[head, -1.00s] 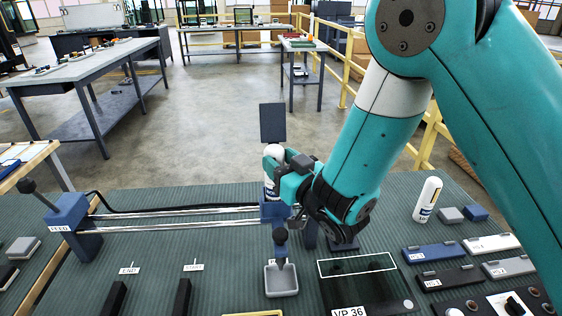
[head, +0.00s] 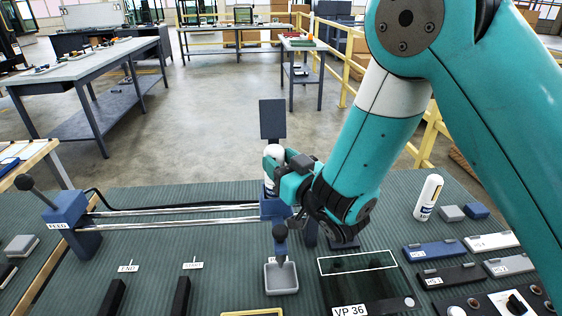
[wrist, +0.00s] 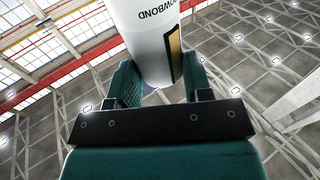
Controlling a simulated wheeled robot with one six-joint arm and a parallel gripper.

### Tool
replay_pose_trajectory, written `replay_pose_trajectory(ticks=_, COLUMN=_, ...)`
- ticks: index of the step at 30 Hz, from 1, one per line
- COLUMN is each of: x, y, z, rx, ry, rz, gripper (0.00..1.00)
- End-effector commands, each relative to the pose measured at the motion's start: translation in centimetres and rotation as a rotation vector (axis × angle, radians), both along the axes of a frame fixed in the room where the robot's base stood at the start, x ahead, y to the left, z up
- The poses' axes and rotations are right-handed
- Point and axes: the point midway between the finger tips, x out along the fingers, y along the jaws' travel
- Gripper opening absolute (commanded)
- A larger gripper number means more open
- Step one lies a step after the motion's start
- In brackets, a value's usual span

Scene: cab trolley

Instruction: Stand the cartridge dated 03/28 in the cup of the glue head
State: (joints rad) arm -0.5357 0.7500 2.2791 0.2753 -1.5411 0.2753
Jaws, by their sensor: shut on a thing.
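A white cartridge (head: 272,163) is held upright in my gripper (head: 278,172). Its lower end is at the top of the blue glue head (head: 271,207) on the rails; I cannot tell whether it is inside the cup. No date is readable. A second white cartridge (head: 428,197) stands upright at the right of the bench.
A dark upright plate (head: 272,119) rises behind the glue head. Rails (head: 170,222) run left to the blue FEED block (head: 68,213) with its lever. Blue, white and dark blocks (head: 435,250) lie at the right.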

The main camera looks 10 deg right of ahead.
Motion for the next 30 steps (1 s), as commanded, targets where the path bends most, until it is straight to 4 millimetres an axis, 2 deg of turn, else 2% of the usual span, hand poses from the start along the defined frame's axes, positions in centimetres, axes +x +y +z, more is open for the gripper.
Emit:
replay_pose_trajectory(ticks=26, x=0.02, y=0.01, z=-0.62, rx=0.001, ry=-0.002, rz=0.000, gripper=0.00)
replay_pose_trajectory(ticks=27, x=0.02, y=0.01, z=-0.62, rx=0.001, ry=-0.002, rz=0.000, gripper=0.48)
replay_pose_trajectory(ticks=30, x=0.02, y=0.01, z=-0.63, rx=0.001, ry=-0.002, rz=0.000, gripper=0.71)
